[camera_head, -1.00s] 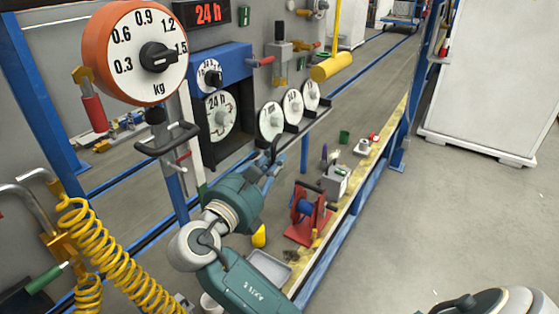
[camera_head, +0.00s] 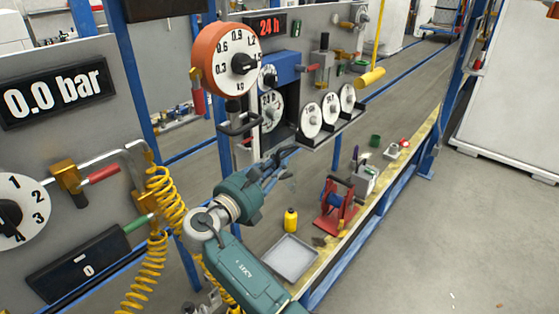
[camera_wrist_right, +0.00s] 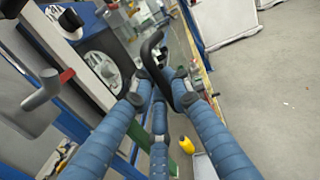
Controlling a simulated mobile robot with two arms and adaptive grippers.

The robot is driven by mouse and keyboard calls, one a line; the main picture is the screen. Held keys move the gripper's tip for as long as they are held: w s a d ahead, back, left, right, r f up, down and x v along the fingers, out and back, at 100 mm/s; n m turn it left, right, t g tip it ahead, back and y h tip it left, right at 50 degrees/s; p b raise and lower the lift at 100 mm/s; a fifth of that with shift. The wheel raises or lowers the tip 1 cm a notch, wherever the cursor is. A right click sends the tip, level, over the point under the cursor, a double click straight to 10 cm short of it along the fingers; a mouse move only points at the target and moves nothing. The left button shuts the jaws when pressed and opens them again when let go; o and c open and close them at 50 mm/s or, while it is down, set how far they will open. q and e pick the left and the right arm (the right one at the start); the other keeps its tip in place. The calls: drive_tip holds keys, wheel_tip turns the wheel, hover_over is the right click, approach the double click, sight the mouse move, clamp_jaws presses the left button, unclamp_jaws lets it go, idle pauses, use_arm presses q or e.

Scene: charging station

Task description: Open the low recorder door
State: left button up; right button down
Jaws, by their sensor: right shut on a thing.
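The recorder (camera_head: 287,68) is a blue-topped box on the grey wall, with a small dial and a white 24 h disc (camera_head: 270,110) in its dark front. Its dark front and disc also show in the wrist view (camera_wrist_right: 103,65). My right gripper (camera_head: 281,157) is below the recorder, in front of the wall. In the wrist view its blue fingers (camera_wrist_right: 157,92) are shut on a black bent handle (camera_wrist_right: 152,50). Where the handle joins the recorder is hidden, and I cannot tell how far the door stands open. My left gripper is not in view.
A rack of white discs (camera_head: 330,113) is right of the recorder. An orange kg dial (camera_head: 226,60) is at its left. On the bench below are a grey tray (camera_head: 290,260), a yellow bottle (camera_head: 291,220) and a red reel (camera_head: 333,215). The floor at right is clear.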

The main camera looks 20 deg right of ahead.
drive_tip(key=shift+a+f, duration=0.15)
drive_tip(key=c, duration=1.9)
unclamp_jaws()
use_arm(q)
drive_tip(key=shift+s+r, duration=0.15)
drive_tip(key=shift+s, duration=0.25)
use_arm(e)
drive_tip(key=shift+o, duration=0.4)
